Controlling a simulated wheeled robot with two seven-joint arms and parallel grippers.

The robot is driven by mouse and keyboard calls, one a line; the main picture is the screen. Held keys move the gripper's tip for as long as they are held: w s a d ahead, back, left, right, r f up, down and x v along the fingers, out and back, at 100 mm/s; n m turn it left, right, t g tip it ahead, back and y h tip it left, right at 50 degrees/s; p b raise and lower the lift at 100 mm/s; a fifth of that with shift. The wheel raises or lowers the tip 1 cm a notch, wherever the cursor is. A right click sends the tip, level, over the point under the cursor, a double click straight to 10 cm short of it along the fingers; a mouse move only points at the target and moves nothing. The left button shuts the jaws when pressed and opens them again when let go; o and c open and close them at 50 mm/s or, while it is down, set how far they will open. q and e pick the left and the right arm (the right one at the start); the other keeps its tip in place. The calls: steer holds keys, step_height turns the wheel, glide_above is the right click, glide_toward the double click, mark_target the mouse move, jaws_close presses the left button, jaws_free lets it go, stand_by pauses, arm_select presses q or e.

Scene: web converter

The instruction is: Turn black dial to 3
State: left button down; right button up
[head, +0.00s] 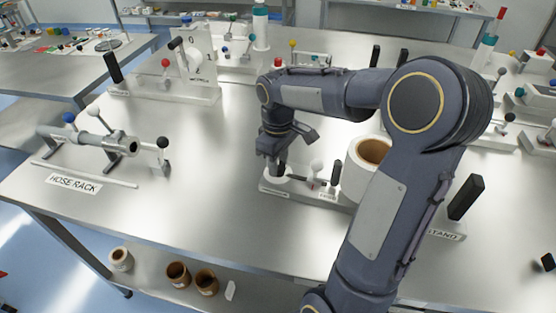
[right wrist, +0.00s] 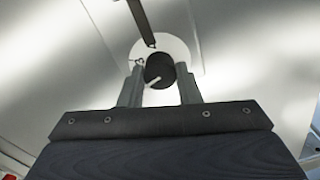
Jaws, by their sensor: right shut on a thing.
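The black dial (right wrist: 160,68) is a dark round knob with a white pointer mark, on a white round plate (right wrist: 178,46). In the right wrist view it sits between the two fingers of my right gripper (right wrist: 160,84), which is shut on it. The pointer slants toward the lower left in that view. In the head view my right gripper (head: 273,168) reaches down to the white round base (head: 277,175) at the left end of a small white panel, and it hides most of the dial. I cannot read any numbers around the dial. My left gripper is not in view.
Beside the dial stand a white-ball lever (head: 317,165), a black handle (head: 336,173) and a large white roll (head: 357,180). A hose rack (head: 95,141) is at the left. A white panel with numbers (head: 198,65) stands behind. The steel table is clear at left centre.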

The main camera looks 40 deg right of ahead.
steer(key=m, duration=0.4)
steer(key=shift+m, duration=0.3)
steer(key=m, duration=0.4)
steer(key=shift+m+p, duration=0.3)
steer(key=shift+p, duration=0.1)
steer(key=o, duration=1)
steer(key=shift+c, duration=0.2)
step_height(320, 180, up, 8)
steer(key=shift+f, duration=0.1)
